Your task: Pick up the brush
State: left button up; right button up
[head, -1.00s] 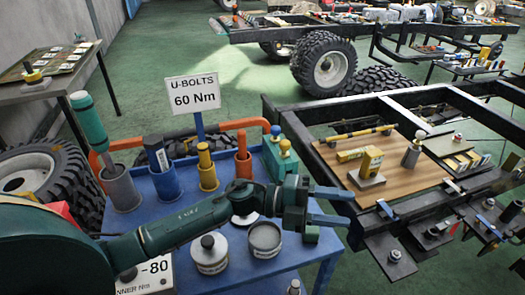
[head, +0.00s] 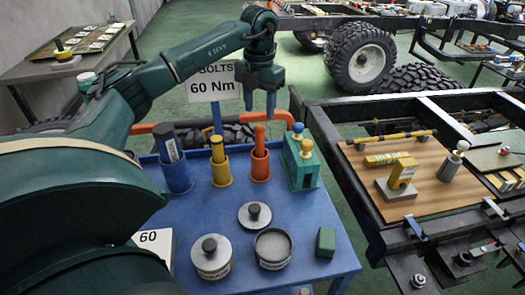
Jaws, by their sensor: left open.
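I cannot make out for certain which thing is the brush. Handled items stand upright in cups along the back of the blue table (head: 222,265): a dark one with a label in the blue cup (head: 176,178), a yellow one in the yellow cup (head: 221,173), an orange-red one in the orange cup (head: 260,168). My left gripper (head: 260,112) is open and empty. Its fingers point down, just above the orange-red handle in the picture, apart from it. My left arm covers the table's left part. My right gripper is not in view.
A sign (head: 213,83) reading 60 Nm stands behind the cups. A green box (head: 301,174) with blue and yellow knobs sits right of them. Tins (head: 212,260) and a small green block (head: 326,241) stand in front. A black chassis frame (head: 340,165) lies to the right.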

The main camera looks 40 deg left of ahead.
aim_at(260, 126)
pick_arm(q)
notch_tip(260, 126, down, 9)
jog(key=shift+w+f+p, duration=0.1)
jog(key=shift+f+p, duration=0.1)
jog(key=shift+p, duration=0.25)
grip_shut()
dwell(0.5)
